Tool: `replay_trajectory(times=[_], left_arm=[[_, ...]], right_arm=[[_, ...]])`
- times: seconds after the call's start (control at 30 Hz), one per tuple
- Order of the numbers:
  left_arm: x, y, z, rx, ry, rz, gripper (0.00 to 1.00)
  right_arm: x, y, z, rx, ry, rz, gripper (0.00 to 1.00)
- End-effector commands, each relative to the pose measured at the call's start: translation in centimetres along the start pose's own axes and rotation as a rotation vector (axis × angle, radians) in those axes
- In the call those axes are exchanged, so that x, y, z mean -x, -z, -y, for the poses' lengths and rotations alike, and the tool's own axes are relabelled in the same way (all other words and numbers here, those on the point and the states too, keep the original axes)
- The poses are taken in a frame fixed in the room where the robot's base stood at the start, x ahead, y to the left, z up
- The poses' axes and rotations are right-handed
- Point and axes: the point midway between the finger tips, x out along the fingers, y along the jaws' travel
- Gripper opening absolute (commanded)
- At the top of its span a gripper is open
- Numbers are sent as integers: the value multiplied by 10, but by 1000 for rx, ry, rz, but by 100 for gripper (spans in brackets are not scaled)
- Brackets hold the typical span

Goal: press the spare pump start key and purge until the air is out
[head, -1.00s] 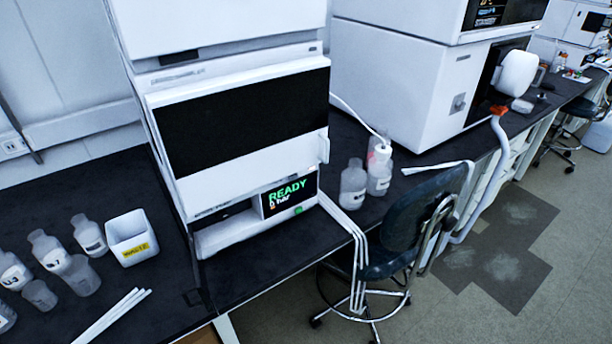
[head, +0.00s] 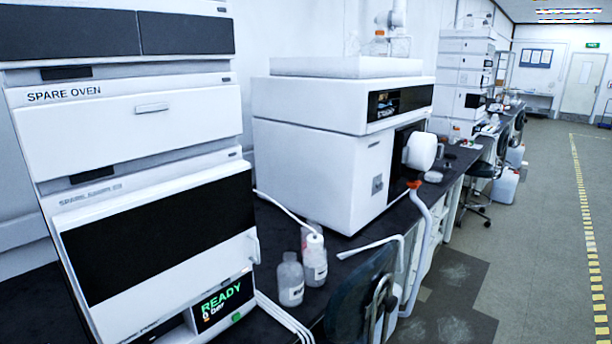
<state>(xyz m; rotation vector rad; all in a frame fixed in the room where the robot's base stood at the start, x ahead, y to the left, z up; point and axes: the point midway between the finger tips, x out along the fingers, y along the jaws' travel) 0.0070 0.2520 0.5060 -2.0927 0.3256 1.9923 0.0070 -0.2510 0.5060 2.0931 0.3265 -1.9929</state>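The spare stack (head: 150,180) stands at the left, with a module labelled SPARE OVEN and a dark-fronted module below it. At its foot a small pump display (head: 222,301) reads READY in green, with a smaller line below that looks like 0 bar. A green key (head: 236,317) sits just under the display's right part. White tubes (head: 283,318) run from beside the pump down to the right. Whether they hold air cannot be seen. Neither of my grippers is in view.
Two bottles (head: 290,280) stand on the dark bench right of the stack. A large white instrument (head: 335,150) stands behind them. A dark chair (head: 360,300) is at the bench's front edge. More stacks (head: 465,75) stand farther back. Open floor (head: 535,220) lies at the right.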

Motion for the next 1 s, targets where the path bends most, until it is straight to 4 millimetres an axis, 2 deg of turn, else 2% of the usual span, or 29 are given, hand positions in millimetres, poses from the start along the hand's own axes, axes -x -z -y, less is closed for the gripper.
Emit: replay_trajectory(times=[0.03,0.1,1.0], left_arm=[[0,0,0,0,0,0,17],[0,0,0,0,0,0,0],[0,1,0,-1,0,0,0]], right_arm=[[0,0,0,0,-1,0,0],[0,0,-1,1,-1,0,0],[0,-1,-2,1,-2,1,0]])
